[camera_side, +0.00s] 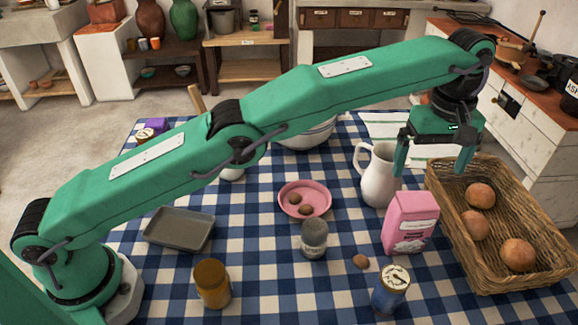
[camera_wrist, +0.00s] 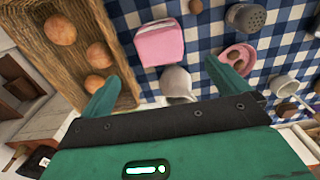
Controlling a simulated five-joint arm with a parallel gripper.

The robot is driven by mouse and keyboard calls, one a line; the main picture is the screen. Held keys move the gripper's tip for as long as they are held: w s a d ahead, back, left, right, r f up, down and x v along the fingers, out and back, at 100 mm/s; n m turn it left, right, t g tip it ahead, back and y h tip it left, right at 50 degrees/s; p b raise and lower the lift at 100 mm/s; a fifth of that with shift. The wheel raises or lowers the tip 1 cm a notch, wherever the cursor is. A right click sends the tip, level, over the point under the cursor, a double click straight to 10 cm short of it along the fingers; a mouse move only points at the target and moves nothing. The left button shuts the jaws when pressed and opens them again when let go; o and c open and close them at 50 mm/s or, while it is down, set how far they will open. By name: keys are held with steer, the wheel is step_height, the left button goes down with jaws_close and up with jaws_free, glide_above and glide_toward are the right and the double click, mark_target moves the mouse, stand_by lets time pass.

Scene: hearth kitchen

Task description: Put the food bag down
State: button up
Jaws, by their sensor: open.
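The food bag (camera_side: 410,222), a pink packet with a pale label, stands upright on the blue checked tablecloth, left of the wicker basket. It also shows in the wrist view (camera_wrist: 160,44), just beyond the gap between my fingertips. My gripper (camera_side: 432,168) is open and empty, with its fingers pointing down. It hangs above and behind the bag, near the basket's far left end and the white jug. In the wrist view my gripper (camera_wrist: 163,74) has its two green fingers wide apart with nothing between them. The bag appears clear of both fingers.
The wicker basket (camera_side: 450,222) holds round loaves. A white jug (camera_side: 380,178) stands close behind the bag. A pink bowl (camera_side: 290,188), a shaker (camera_side: 314,240), a blue jar (camera_side: 390,290), an amber jar (camera_side: 212,284) and a grey tray (camera_side: 178,230) stand on the cloth.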

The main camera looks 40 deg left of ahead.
steer(key=a+r+m+t, duration=0.1)
steer(key=a+r+m, duration=0.1)
steer(key=a+r, duration=0.75)
steer(key=s+a+r+m+t, duration=0.1)
steer(key=s+a+r, duration=0.15)
steer(key=a, duration=0.35)
steer(key=s+a+r+m+t, duration=0.1)
steer(key=s+a+r, duration=0.1)
steer(key=s+a, duration=0.35)
steer(key=s+a+f+m+t, duration=0.1)
steer(key=s+a+f+m, duration=0.1)
steer(key=s+a+f, duration=0.3)
steer(key=s+a+f+m+t, duration=0.1)
steer(key=s+a+f+m, duration=0.2)
steer(key=s+a, duration=0.8)
steer(key=s+f, duration=0.2)
steer(key=s, duration=0.3)
steer(key=shift+s+a+f+t, duration=0.25)
steer(key=shift+s+f+t, duration=0.05)
steer(key=shift+s+f, duration=0.1)
